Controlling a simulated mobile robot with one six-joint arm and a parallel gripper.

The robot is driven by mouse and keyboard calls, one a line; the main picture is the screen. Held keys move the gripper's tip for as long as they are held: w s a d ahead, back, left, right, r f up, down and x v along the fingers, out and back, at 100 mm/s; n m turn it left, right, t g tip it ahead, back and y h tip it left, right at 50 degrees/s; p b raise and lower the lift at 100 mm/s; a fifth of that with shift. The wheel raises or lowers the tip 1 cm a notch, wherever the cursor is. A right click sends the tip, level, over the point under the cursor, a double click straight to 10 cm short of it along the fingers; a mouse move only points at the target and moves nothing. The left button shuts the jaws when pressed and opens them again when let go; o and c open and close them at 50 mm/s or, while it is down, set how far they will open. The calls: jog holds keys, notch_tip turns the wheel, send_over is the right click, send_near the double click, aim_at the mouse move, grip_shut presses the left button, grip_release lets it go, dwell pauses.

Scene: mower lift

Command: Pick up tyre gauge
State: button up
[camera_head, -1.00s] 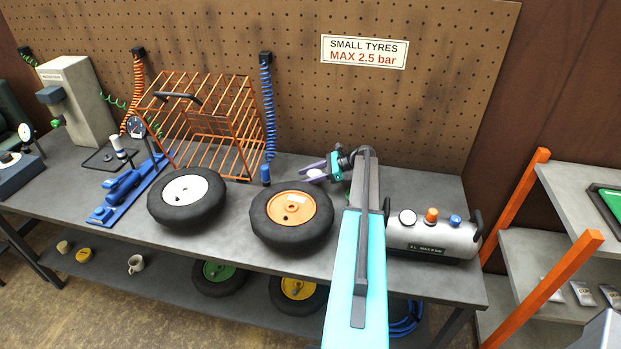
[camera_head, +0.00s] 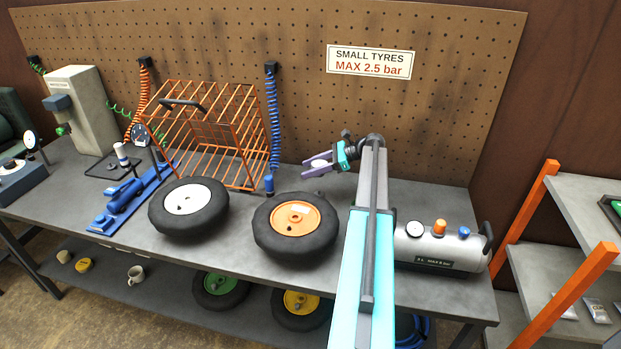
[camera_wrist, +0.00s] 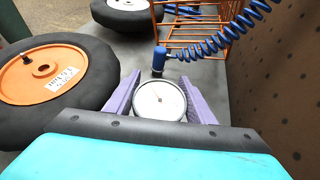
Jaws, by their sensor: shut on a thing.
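The tyre gauge (camera_wrist: 160,100) is a round white dial with a thin needle and a grey rim, seen face-on in the wrist view. My gripper (camera_wrist: 165,90) has purple fingers, one on each side of the gauge, and is shut on it. In the head view my gripper (camera_head: 309,170) is above the workbench, behind the orange-rimmed tyre. The gauge shows there as a small white disc (camera_head: 319,163) between the fingers. The underside of the gauge is hidden.
An orange-rimmed tyre (camera_head: 296,219) and a white-rimmed tyre (camera_head: 188,198) lie on the workbench (camera_head: 225,250). An orange cage (camera_head: 205,115) stands behind them. A blue coiled hose (camera_head: 271,120) hangs left of my gripper. A silver tank (camera_head: 452,249) lies right of my arm. The pegboard (camera_head: 440,110) rises behind.

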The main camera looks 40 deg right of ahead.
jog(key=shift+r, duration=0.35)
dwell(0.4)
jog(key=w+a+n+g+b, duration=0.1)
jog(key=w+a, duration=0.2)
jog(key=a, duration=1.1)
jog(key=w+a+b, duration=0.1)
jog(key=w+a, duration=0.2)
jog(key=a, duration=1.2)
jog(key=s+a+b, duration=0.1)
jog(key=s+a, duration=0.1)
jog(key=a, duration=1)
jog(key=s+a+n+y, duration=0.1)
jog(key=s+a, duration=0.2)
jog(key=a, duration=1)
jog(key=shift+r+g+y+b, duration=0.3)
jog(key=shift+r+g+b, duration=0.1)
jog(key=shift+r, duration=0.05)
jog(key=shift+s, duration=0.15)
